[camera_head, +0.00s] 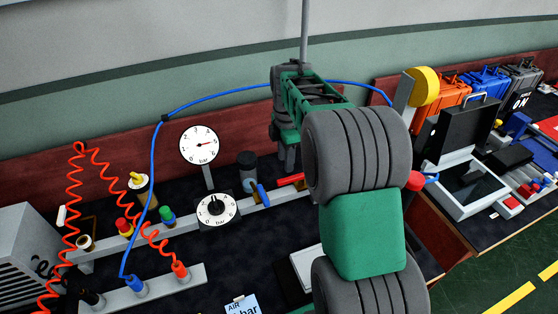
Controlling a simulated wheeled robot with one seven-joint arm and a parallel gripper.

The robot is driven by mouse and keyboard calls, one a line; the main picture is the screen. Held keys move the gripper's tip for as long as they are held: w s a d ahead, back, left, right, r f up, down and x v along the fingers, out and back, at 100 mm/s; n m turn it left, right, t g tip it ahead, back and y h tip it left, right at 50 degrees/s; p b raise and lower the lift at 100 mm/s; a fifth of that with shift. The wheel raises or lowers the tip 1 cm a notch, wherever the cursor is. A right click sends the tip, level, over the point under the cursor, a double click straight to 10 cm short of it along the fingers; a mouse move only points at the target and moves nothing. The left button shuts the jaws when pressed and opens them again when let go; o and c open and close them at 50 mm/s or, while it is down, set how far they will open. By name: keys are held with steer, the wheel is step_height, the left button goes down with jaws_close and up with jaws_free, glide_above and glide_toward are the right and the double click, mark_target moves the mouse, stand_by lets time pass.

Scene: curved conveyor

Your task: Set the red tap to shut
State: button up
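The red tap has a red lever handle (289,181) on the grey manifold bar, right of the blue tap handle (263,195). The red lever lies roughly along the bar, and its right end runs close to my arm's grey bellows, where part of the tap may be hidden. The blue handle points more across the bar. My gripper (287,160) is at the end of my green arm, pointing down just above and behind the red lever. Its fingertips are partly hidden, and I cannot tell whether it touches the lever or is open.
A round dial gauge (199,145) and a regulator knob (216,208) stand left of the taps. A blue hose (152,165) arches over the bench, and a coiled red hose (75,210) hangs at left. A red knob (415,181) shows right of my arm. Cases line the back right.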

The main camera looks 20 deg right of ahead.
mark_target(286, 179)
step_height(286, 179, down, 8)
steer(key=shift+r+p, duration=0.25)
steer(key=shift+p, duration=0.15)
steer(key=shift+s, duration=0.1)
jaws_close()
stand_by(1.1)
